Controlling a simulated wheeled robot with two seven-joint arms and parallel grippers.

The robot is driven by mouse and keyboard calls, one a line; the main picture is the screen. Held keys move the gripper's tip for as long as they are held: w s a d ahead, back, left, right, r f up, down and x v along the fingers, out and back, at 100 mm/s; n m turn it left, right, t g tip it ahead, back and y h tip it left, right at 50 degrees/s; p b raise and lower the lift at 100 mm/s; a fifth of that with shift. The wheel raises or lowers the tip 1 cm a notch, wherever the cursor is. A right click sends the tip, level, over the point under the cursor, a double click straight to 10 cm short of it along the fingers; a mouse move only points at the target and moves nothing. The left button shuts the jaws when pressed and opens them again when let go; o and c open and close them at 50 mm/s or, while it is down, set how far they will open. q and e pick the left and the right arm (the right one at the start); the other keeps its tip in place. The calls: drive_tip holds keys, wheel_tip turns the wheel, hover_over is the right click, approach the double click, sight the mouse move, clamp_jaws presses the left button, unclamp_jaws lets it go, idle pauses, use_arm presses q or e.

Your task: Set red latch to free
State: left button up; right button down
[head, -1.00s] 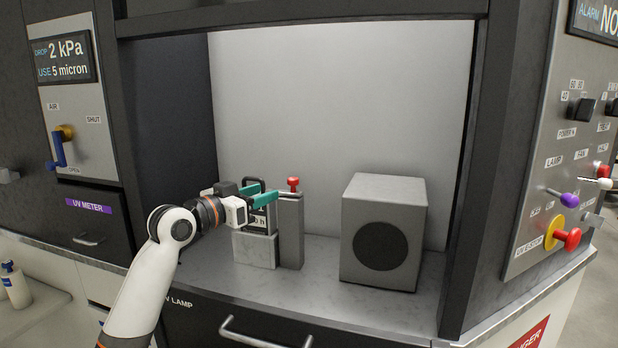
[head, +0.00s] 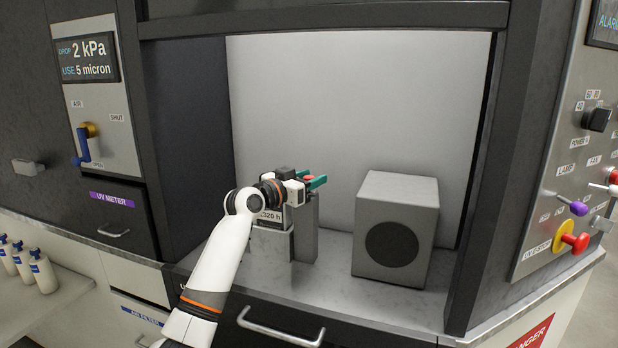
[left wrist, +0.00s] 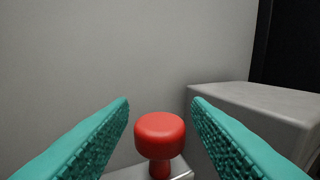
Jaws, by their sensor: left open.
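The red latch (left wrist: 160,137) is a round red knob on a short stem. In the left wrist view it stands between the two green fingers, with a gap on each side. My left gripper (head: 318,180) is open around the latch, and no finger visibly touches it. In the head view only a bit of red shows between the fingers, above the grey post (head: 306,230). A lamp unit with a "320 h" label (head: 271,216) stands left of the post, partly hidden by my arm. My right gripper is not in view.
A grey box with a dark round opening (head: 395,235) stands to the right in the recess. A control panel (head: 560,180) with knobs is at far right. The blue air handle (head: 82,147) is at left. White bottles (head: 42,270) stand at lower left.

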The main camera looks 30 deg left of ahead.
use_arm(q)
drive_tip(key=shift+c, duration=1.1)
clamp_jaws()
drive_tip(key=shift+d+r, duration=0.1)
drive_tip(key=shift+d, duration=0.4)
drive_tip(key=shift+w+d+p, duration=0.15)
drive_tip(key=shift+d+p, duration=0.1)
drive_tip(key=shift+d, duration=0.3)
drive_tip(key=shift+w+d+p, duration=0.15)
drive_tip(key=shift+d+p, duration=0.1)
drive_tip(key=shift+d, duration=0.3)
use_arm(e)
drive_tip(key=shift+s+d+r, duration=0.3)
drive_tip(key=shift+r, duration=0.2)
